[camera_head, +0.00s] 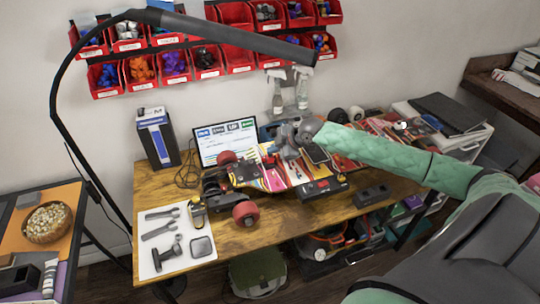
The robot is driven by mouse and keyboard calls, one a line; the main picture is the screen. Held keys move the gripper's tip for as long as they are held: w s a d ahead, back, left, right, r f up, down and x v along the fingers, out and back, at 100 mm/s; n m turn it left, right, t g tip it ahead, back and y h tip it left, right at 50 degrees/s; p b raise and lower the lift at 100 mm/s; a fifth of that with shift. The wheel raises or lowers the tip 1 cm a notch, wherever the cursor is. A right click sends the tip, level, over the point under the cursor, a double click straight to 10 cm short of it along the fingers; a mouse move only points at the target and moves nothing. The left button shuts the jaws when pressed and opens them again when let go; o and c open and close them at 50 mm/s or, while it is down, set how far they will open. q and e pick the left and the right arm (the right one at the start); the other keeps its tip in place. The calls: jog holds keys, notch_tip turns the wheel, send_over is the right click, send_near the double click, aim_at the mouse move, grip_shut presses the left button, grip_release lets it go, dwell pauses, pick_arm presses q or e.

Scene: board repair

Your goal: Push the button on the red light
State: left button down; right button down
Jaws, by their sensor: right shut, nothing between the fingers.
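I cannot clearly make out a red light or its button. A small black box with red and yellow marks (322,188) lies at the table's front edge, right of the skateboard; I cannot tell whether it is the light. The skateboard (272,178), with bright graphics and red wheels, lies across the middle of the table. My right arm comes in from the right in a green sleeve. My right gripper (316,153) is shut and empty over the skateboard's right part, and the arm's end hides what is behind it. My left gripper is not in view.
A white mat with tools (175,260) lies at the table's left front. A screen (225,145), a blue and black box (157,137) and spray bottles (303,88) stand behind. A black block (371,196) sits at the right front. A lamp arm arches overhead.

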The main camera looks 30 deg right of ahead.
jog(key=shift+f, duration=0.25)
dwell(0.5)
jog(key=shift+r, duration=0.1)
jog(key=shift+r+p, duration=0.55)
jog(key=shift+r, duration=0.2)
jog(key=shift+r, duration=0.1)
notch_tip(320, 180, up, 6)
jog(key=p, duration=0.4)
jog(key=shift+f, duration=0.2)
dwell(0.3)
